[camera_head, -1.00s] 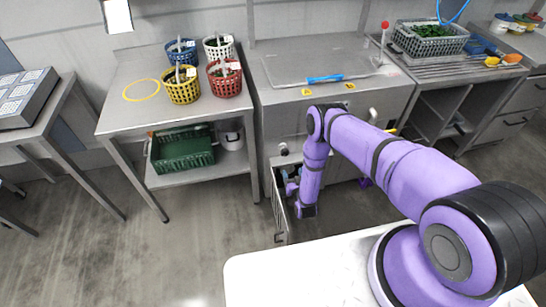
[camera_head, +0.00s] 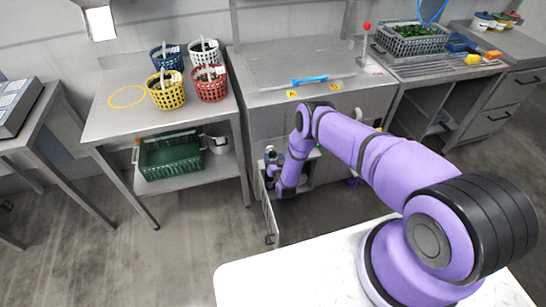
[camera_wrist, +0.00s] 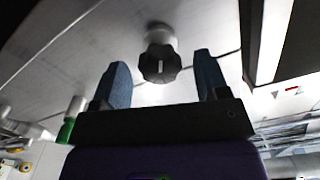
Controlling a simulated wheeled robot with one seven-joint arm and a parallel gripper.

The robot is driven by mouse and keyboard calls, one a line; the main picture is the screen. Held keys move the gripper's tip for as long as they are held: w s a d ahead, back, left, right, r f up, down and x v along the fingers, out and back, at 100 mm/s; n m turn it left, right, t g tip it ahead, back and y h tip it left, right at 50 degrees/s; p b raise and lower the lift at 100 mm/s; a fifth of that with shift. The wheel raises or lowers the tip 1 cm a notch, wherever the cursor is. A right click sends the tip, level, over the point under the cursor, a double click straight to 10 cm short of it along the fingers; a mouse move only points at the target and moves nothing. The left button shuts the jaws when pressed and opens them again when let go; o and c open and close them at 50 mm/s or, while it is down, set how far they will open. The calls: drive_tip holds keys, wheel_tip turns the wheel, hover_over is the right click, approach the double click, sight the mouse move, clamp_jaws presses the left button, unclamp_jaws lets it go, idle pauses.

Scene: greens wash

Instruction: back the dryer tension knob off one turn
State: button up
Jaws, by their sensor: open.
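A dark lobed knob (camera_wrist: 160,64) with a pale line mark on its face shows in the wrist view, on a light round stem below a grey metal surface. My gripper (camera_wrist: 164,80) is open, with one blue-grey finger on each side of the knob in the picture. The fingers appear apart from it, and I cannot tell the depth between them. In the head view my gripper (camera_head: 272,162) is small and partly hidden at the front of the grey metal machine (camera_head: 262,125), beside its open door (camera_head: 270,217). The knob is not clear in the head view.
Colored baskets stand on the left table (camera_head: 110,125), with a green crate (camera_head: 172,160) on its lower shelf. A blue-handled tool (camera_head: 310,80) lies on the machine top. A red-tipped lever (camera_head: 366,40) rises at its right. My white base top is in front.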

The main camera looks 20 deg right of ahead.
drive_tip(key=shift+w, duration=0.6)
drive_tip(key=c, duration=0.9)
drive_tip(key=shift+n, duration=0.4)
